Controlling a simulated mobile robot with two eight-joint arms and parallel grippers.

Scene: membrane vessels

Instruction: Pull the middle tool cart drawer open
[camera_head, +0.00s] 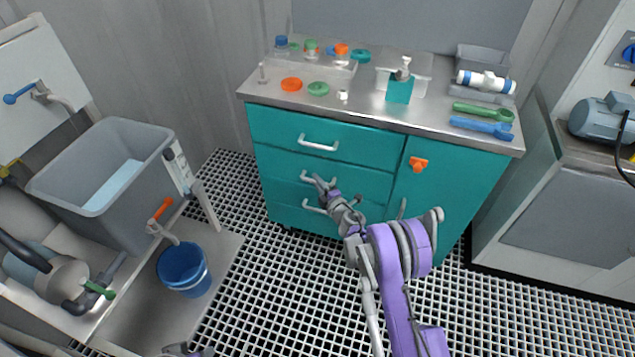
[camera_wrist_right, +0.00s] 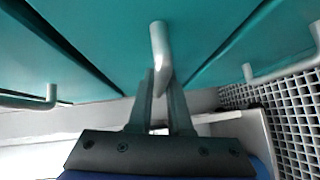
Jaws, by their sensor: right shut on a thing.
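The teal tool cart (camera_head: 285,163) has a stack of drawers with white bar handles on its left side. The middle drawer (camera_head: 358,182) looks flush with the front; I see no clear gap around it. My right gripper (camera_head: 321,183) reaches its handle (camera_head: 306,178) and partly covers it. In the right wrist view, the fingers (camera_wrist_right: 160,84) are shut on the middle handle (camera_wrist_right: 159,45), with the teal drawer fronts behind. A small part of my left gripper (camera_head: 178,349) shows at the bottom edge of the head view; its fingers are not clear.
The top drawer handle (camera_head: 318,145) and bottom drawer handle (camera_head: 313,208) are close by. A cupboard door (camera_head: 452,190) with an orange latch (camera_head: 418,164) is to the right. A blue bucket (camera_head: 184,269) stands at left. The grated floor (camera_head: 275,285) before the cart is clear.

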